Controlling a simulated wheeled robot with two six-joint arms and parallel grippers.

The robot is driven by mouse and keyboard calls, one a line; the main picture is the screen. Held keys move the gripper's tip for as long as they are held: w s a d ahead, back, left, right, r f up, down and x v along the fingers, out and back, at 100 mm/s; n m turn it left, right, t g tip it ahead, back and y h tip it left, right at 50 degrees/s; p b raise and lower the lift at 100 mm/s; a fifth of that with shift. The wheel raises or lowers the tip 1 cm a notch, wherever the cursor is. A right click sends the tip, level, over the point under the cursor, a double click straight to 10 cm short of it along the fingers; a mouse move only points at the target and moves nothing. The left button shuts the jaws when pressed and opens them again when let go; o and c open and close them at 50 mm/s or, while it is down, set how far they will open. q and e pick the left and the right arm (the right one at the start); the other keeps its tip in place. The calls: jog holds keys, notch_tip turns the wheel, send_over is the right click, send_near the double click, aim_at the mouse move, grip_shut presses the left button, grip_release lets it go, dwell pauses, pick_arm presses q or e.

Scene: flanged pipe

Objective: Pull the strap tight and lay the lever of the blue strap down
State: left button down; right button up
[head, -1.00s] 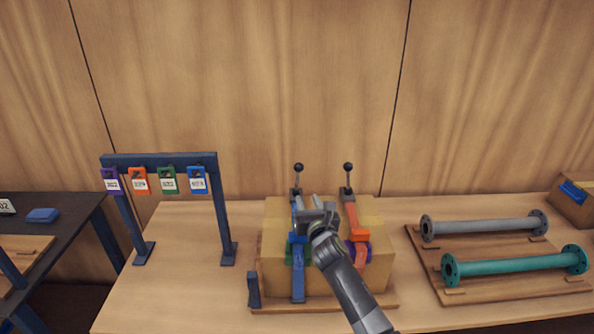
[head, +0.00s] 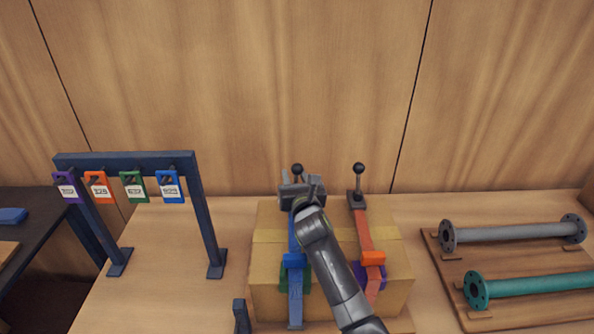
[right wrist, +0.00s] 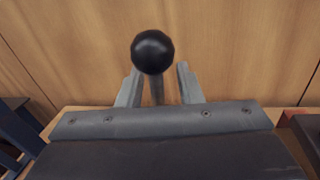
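The blue strap (head: 295,308) runs over the front and top of a cardboard box (head: 335,300). Its upright lever has a black ball knob (head: 297,168), at the far edge of the box. My right gripper (head: 299,184) is at this lever, below the knob. In the right wrist view the knob (right wrist: 153,52) stands above the two grey fingers (right wrist: 158,84). The lever's rod is between the fingers, with a gap showing on each side, so the gripper is open. The gripper hides the lever's base. My left gripper is in no view.
An orange strap (head: 364,232) with its own upright lever (head: 358,182) is close to the right. A rack (head: 130,160) with several coloured tags is at left. A grey pipe (head: 515,232) and a teal pipe (head: 540,286) lie on a wooden board at right.

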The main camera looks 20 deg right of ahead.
jog(key=shift+r, duration=0.1)
jog(key=shift+s+r, duration=0.1)
jog(key=shift+c, duration=0.7)
grip_shut()
jog(key=shift+a, duration=0.1)
